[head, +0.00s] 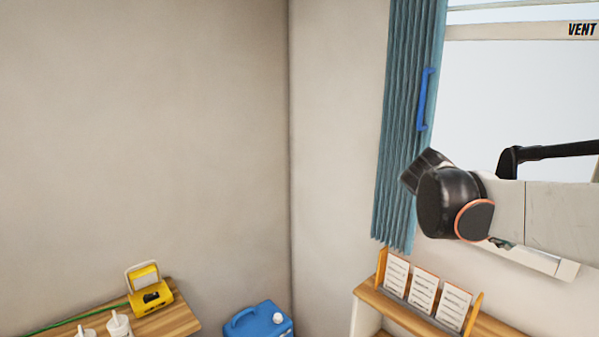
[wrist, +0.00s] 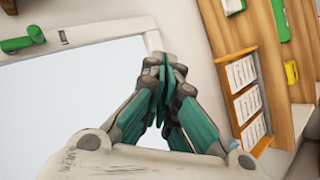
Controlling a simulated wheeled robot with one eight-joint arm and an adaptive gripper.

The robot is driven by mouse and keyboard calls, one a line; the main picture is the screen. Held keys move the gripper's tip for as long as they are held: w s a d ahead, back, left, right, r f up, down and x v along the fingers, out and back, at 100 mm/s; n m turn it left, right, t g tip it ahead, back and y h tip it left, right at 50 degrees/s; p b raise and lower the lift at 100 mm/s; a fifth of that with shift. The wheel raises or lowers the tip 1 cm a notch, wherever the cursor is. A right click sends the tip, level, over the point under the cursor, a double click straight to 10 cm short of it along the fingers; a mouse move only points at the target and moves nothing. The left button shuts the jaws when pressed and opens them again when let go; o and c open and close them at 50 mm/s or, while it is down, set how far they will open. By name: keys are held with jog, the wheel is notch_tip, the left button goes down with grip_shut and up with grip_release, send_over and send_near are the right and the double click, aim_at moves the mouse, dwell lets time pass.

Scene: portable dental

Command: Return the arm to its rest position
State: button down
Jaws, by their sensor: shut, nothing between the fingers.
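My arm (head: 560,212) reaches in from the right side of the head view, in front of the window and close to the blue curtain (head: 408,120). Its dark wrist joint (head: 450,200) is at its left end. My gripper (wrist: 166,68) shows in the wrist view with its fingers together and nothing between them. I cannot make out the fingertips in the head view. The gripper appears in front of the window frame and apart from the card rack (wrist: 235,95).
A blue handle (head: 425,100) shows against the curtain. Below the arm, the wooden shelf (head: 375,298) holds a rack with 3 cards (head: 423,292). A blue jug (head: 258,322) and a yellow device (head: 150,292) on a wooden table (head: 180,320) are lower left. The wall area between is clear.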

jog(key=s+a+f+t+y+b, duration=0.2)
jog(key=s+a+f+y+b, duration=0.3)
jog(key=f, duration=0.8)
jog(key=s+a+f+t+y+b, duration=0.3)
jog(key=s+a+f+y+b, duration=0.2)
jog(key=s+a+f, duration=0.6)
jog(key=a+f+b, duration=0.1)
jog(key=a+b, duration=0.1)
jog(key=a, duration=0.3)
jog(key=shift+f+n+y, duration=0.3)
jog(key=shift+f+n, duration=0.05)
jog(key=shift+n, duration=0.05)
jog(key=shift+s, duration=0.1)
